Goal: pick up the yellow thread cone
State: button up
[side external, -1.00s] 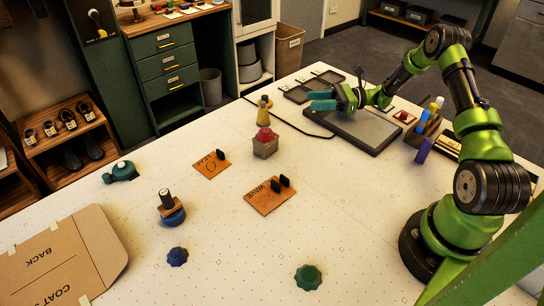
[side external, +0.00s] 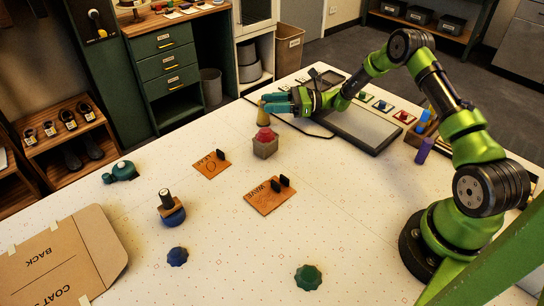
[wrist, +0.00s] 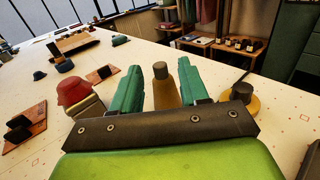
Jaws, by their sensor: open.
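The yellow thread cone (side external: 263,116) stands upright on the white table in the side view, behind the box with the red top. My gripper (side external: 276,102) has teal fingers and is level with the cone's upper part, partly covering it. In the wrist view, the yellow-brown cone (wrist: 164,92), with a darker top, shows between the two fingers of my gripper (wrist: 160,66). The fingers are open, with a gap on the cone's left. I cannot tell whether the right finger touches it. The cone's base is hidden by my gripper in the wrist view.
A red-topped grey box (side external: 265,148) stands close in front of the cone. A yellow piece with a brown knob (wrist: 241,92) sits right of the fingers in the wrist view. A dark tablet (side external: 365,128) lies to the right. Orange boards (side external: 212,164) lie nearer; table between items is clear.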

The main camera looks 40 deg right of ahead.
aim_at(263, 102)
jog(key=shift+x, duration=1.55)
jog(key=shift+c, duration=0.2)
grip_shut()
jog(key=shift+r, duration=0.1)
